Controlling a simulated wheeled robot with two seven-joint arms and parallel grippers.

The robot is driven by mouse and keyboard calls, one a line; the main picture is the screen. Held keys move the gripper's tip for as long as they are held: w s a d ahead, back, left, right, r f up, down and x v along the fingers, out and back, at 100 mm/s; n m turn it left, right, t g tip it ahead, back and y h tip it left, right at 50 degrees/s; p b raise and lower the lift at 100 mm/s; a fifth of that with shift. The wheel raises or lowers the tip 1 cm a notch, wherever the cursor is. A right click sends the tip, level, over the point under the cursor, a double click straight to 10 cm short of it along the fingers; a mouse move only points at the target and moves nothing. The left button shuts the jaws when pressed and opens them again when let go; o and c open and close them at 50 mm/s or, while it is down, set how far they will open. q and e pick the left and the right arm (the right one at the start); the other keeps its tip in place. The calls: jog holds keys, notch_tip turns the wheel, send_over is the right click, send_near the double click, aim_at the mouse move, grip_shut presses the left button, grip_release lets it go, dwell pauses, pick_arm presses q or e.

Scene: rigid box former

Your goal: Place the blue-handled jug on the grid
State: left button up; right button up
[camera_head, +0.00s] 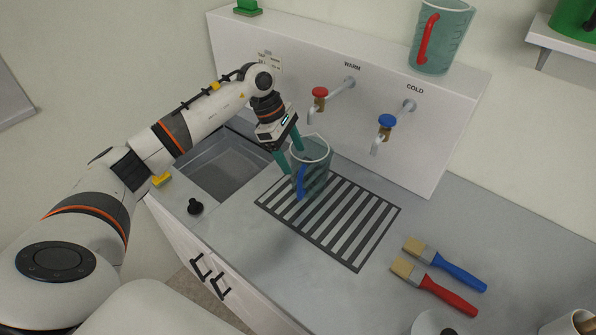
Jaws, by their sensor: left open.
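The blue-handled jug (318,174) is clear greenish and stands upright on the left back part of the striped grid (358,255). Its blue handle (302,181) faces the front left. My left gripper (289,158) is open at the jug's left side, with one teal finger near the rim and the other left of the handle. I cannot tell whether a finger touches the jug. The jug's base looks to be on the grid bars, seen partly through its wall. My right gripper is not in view.
A red-handled jug (445,40) stands on the back ledge above the warm tap (320,98) and cold tap (385,126). A sink (222,170) lies left of the grid. A blue brush (455,270) and red brush (446,295) lie to the right.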

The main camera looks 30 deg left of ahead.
pick_arm(q)
jog(key=b+v, duration=0.1)
jog(key=v, duration=0.5)
jog(key=shift+s+d+f, duration=0.1)
dwell(0.4)
